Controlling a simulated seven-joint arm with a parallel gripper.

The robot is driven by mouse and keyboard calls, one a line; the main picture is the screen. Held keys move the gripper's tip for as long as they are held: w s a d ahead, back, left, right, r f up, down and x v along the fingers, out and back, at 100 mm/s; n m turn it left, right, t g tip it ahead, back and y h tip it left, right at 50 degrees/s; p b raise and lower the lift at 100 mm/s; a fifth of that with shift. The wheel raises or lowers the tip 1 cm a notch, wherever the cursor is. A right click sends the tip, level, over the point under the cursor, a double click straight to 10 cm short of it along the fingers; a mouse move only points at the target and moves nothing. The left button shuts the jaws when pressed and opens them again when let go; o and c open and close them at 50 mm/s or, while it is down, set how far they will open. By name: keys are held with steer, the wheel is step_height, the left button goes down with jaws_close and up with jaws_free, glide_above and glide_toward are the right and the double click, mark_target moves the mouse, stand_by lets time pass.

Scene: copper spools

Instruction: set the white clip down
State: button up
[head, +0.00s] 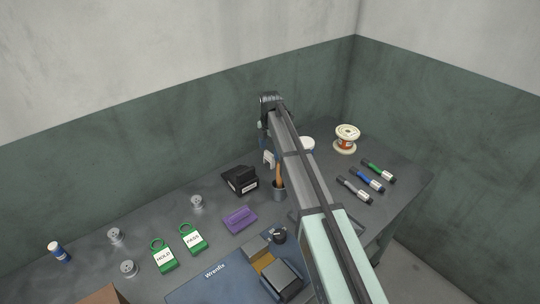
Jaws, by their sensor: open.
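A small white piece (269,158), which looks like the white clip, shows at the back of the table, left of my arm. My gripper (265,141) points down just above it, at the far end of the arm. The jaws are open. The fingertips are small and partly hidden by the arm, so I cannot tell whether they still touch the white piece or whether it rests on the table.
A copper spool (346,144) and several markers (367,180) lie right of my arm. Green tags (193,239), a purple block (240,219) and a blue mat (200,288) are in front.

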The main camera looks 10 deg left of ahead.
mark_target(270, 153)
step_height(270, 153, up, 7)
steer(key=shift+r, duration=0.15)
